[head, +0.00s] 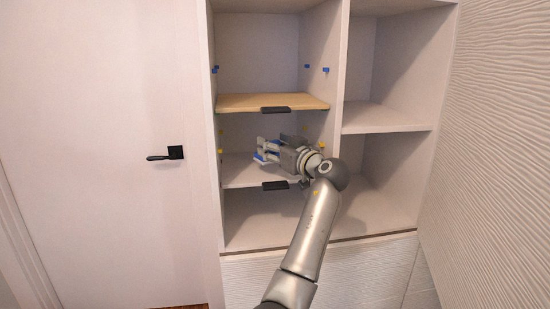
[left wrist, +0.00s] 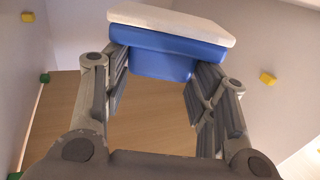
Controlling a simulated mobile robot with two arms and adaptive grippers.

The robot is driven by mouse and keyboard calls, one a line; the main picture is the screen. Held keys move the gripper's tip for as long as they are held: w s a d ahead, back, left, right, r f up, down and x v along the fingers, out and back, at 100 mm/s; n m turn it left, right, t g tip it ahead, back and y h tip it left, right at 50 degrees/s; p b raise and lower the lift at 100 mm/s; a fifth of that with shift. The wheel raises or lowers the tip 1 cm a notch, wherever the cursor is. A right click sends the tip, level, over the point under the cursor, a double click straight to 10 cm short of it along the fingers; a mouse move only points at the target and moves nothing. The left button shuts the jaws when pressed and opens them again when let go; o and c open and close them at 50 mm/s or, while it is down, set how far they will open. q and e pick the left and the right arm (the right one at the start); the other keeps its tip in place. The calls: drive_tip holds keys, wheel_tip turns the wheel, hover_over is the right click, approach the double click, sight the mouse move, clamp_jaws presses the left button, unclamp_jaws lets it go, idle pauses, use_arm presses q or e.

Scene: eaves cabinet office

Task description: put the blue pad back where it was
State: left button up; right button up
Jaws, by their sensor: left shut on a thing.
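The blue pad (left wrist: 165,50) shows in the left wrist view as a blue block with a white layer, held between the two fingers of my left gripper (left wrist: 162,68). In the head view my left gripper (head: 268,150) reaches into the cabinet compartment between a wooden shelf (head: 240,103) and a pale lower shelf (head: 235,180). Only a small blue part of the pad (head: 260,158) shows there, at the fingertips. I cannot tell whether the pad touches the lower shelf. My right gripper is not in view.
Dark handle-like pieces mark the front edges of the wooden shelf and the lower shelf (head: 275,185). Small blue, yellow and green pegs dot the side walls. Empty compartments (head: 385,117) lie to the right. A white door (head: 95,200) with a black handle is at left.

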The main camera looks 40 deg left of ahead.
use_arm(q)
wheel_tip(320, 180, down, 3)
drive_tip(key=shift+w+a+f, duration=0.1)
drive_tip(key=shift+a+f, duration=0.05)
drive_tip(key=shift+f, duration=0.1)
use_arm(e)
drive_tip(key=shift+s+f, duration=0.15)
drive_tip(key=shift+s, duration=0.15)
use_arm(q)
drive_tip(key=shift+f, duration=0.1)
drive_tip(key=o, duration=0.9)
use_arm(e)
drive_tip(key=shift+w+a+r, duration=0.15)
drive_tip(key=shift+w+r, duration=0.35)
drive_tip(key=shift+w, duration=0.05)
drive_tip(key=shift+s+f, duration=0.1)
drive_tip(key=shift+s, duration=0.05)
